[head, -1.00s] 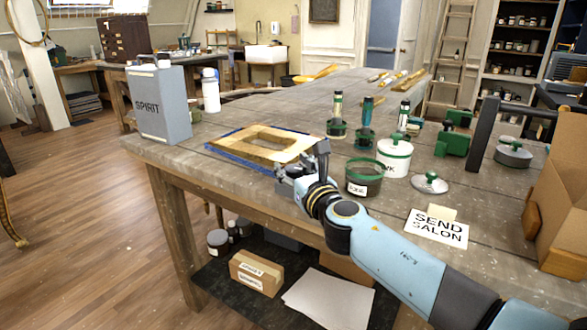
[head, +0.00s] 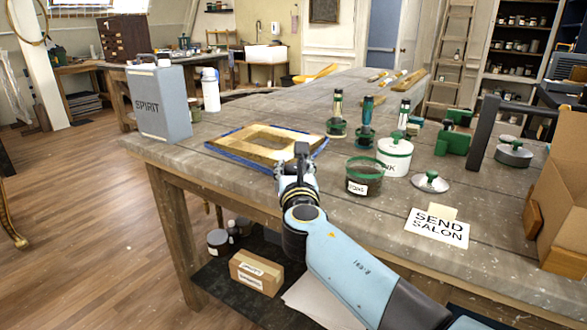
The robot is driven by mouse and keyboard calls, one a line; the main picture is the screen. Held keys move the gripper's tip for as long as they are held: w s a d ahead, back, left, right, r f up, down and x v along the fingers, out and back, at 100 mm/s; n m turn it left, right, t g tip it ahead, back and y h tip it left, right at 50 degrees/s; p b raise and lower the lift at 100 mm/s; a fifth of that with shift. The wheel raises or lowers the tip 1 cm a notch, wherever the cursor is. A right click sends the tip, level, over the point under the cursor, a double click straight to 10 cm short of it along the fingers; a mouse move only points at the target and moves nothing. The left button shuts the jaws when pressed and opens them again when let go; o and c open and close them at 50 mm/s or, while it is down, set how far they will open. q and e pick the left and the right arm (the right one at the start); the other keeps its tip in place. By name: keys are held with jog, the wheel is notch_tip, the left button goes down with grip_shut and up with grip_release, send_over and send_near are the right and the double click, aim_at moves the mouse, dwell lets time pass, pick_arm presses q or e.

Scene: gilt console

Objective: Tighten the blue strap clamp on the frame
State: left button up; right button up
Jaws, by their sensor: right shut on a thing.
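The wooden frame (head: 240,138) lies flat on the workbench. The blue strap clamp (head: 225,152) runs around its outer edge. My right gripper (head: 300,160) is at the frame's near right corner, shut on a small dark part of the strap clamp. The fingers and the part between them are small and partly hidden by the wrist. My left gripper is not in view.
A grey SPIRIT can (head: 160,102) and a white bottle (head: 210,90) stand left of the frame. A SEND SALON card (head: 437,229) lies near the bench's front edge.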

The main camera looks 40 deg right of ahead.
aim_at(293, 167)
jog(key=m+g+h+b, duration=0.1)
jog(key=m+g+h, duration=0.1)
jog(key=m+g+h+b, duration=0.2)
jog(key=g+h, duration=0.1)
jog(key=shift+a+f+m+h, duration=0.1)
jog(key=shift+f+m+h, duration=0.1)
jog(key=shift+m+h, duration=0.15)
jog(key=m+g+h+b, duration=0.1)
jog(key=m+g+b, duration=0.1)
jog(key=m+g+h+b, duration=0.1)
jog(key=m+g, duration=0.1)
jog(key=g, duration=0.1)
jog(key=shift+h+b, duration=0.25)
jog(key=shift+b, duration=0.1)
jog(key=shift+r+m+g+h+b, duration=0.1)
jog(key=shift+m+g+h+b, duration=0.2)
jog(key=shift+m+g+b, duration=0.9)
jog(key=shift+n+g+p, duration=0.3)
jog(key=shift+n+p, duration=0.05)
jog(key=o, duration=1.2)
jog(key=shift+r, duration=0.1)
notch_tip(293, 167, up, 10)
jog(key=shift+f, duration=0.1)
